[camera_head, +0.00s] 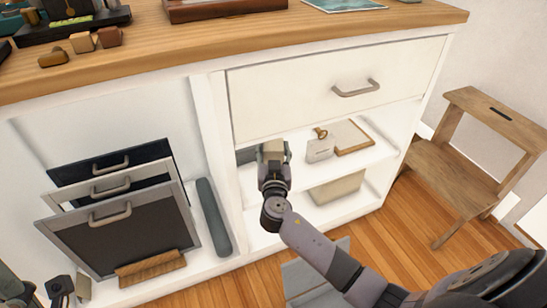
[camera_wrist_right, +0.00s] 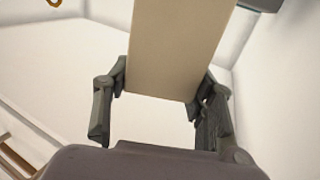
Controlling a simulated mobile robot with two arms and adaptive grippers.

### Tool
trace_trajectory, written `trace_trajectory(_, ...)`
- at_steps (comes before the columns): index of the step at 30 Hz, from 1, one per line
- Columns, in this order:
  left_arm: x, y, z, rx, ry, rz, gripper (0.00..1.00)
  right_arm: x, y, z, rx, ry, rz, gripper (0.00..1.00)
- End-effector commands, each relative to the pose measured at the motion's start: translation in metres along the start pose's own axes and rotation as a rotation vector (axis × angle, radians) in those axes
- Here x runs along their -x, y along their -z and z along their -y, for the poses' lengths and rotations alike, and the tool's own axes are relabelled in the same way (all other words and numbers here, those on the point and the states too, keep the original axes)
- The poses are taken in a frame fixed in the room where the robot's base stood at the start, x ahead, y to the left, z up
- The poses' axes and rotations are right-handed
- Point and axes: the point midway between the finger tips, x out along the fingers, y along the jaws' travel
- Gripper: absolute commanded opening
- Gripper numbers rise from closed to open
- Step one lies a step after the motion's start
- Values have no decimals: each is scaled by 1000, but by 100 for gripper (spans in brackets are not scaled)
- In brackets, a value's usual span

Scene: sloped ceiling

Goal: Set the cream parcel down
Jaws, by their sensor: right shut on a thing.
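The cream parcel (camera_head: 272,146) is between the fingers of my right gripper (camera_head: 274,160), inside the upper open compartment under the white drawer. In the right wrist view the parcel (camera_wrist_right: 180,45) is a plain beige block, gripped from both sides by the fingers of the right gripper (camera_wrist_right: 160,105). The arm hides part of the shelf below, and I cannot tell whether the parcel touches it. My left gripper (camera_head: 69,288) shows small at the bottom left, away from the parcel; its jaw state is unclear.
A white tag-like item (camera_head: 320,149) and a wood-framed board (camera_head: 350,137) lie right of the parcel on the shelf. A cream box (camera_head: 337,188) is on the level below. The drawer (camera_head: 330,85) is shut above. A wooden step stool (camera_head: 465,165) stands right.

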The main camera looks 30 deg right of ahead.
Motion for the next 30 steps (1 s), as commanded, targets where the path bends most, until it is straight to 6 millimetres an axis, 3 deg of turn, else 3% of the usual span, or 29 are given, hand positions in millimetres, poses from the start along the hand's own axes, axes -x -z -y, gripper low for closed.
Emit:
trace_trajectory(3, 13, -3, 0, 0, 2, 9, 40, 0, -22, 0, 3, 0, 0, 0)
trace_trajectory(10, 1, -4, 0, -3, -11, -19, 40, 0, -24, 0, 1, -1, 0, 0)
trace_trajectory(11, 1, -3, 0, -3, -12, -21, 40, 1, -25, 0, 1, -1, 2, 52)
trace_trajectory(12, 0, -3, 0, -4, -12, -23, 40, 1, -25, 0, 1, -1, 2, 54)
trace_trajectory(20, 1, -2, 0, -3, -10, -23, 40, 1, -25, 0, 1, 0, 1, 71)
trace_trajectory(30, 4, -4, 0, -2, -5, -9, 40, 4, -25, 0, 1, 1, 1, 71)
